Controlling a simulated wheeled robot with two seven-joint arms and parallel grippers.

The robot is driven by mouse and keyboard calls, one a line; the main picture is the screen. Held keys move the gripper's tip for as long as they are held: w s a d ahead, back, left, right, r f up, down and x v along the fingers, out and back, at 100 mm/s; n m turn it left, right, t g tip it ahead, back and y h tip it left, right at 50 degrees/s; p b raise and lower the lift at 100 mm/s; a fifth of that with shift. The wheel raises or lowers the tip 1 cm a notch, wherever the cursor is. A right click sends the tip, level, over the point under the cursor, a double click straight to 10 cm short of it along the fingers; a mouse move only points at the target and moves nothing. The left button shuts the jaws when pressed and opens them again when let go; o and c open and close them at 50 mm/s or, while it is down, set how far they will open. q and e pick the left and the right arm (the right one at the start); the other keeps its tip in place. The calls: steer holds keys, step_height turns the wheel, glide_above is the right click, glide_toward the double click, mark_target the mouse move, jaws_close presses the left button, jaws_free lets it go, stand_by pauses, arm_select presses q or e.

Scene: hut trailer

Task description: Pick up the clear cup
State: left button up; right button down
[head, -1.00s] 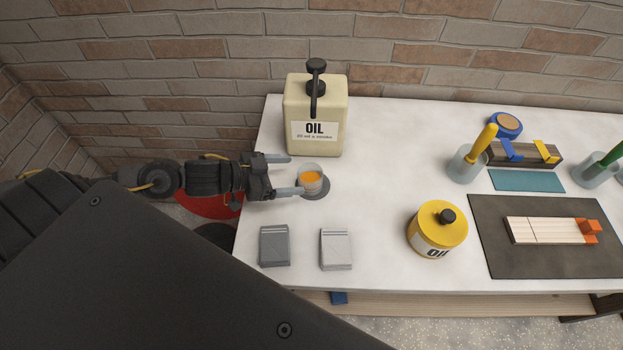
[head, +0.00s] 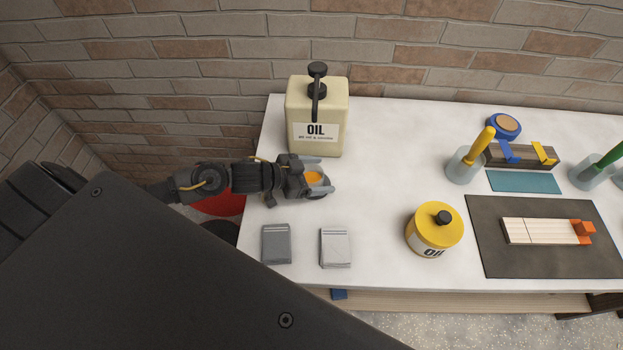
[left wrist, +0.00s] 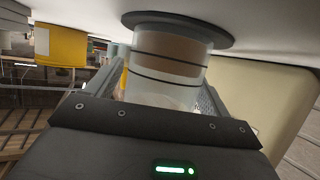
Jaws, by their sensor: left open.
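The clear cup (head: 314,179) holds orange liquid and stands on a dark round coaster (head: 325,193) near the left end of the white table. My left gripper (head: 327,175) is open, with one finger on each side of the cup. The left wrist view shows the clear cup (left wrist: 170,65), with dark bands, between the fingers and against the dark coaster (left wrist: 180,24); that picture is upside down. Whether the fingers touch the cup cannot be told. My right gripper is not in view.
A cream oil can (head: 318,115) with a black pump stands just behind the cup. A yellow oil tin (head: 435,230) stands to the right. The table between the cup and the brush jars is clear.

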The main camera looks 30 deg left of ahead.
arm_select(q)
steer(key=c, duration=1.1)
steer(key=shift+r, duration=0.6)
steer(key=s+d+r+p, duration=0.2)
steer(key=s+r, duration=0.4)
steer(key=s+d+r+p, duration=0.2)
steer(key=s+d+r, duration=0.1)
steer(key=s+r, duration=0.2)
steer(key=shift+s+d+r, duration=0.35)
steer(key=shift+s, duration=0.5)
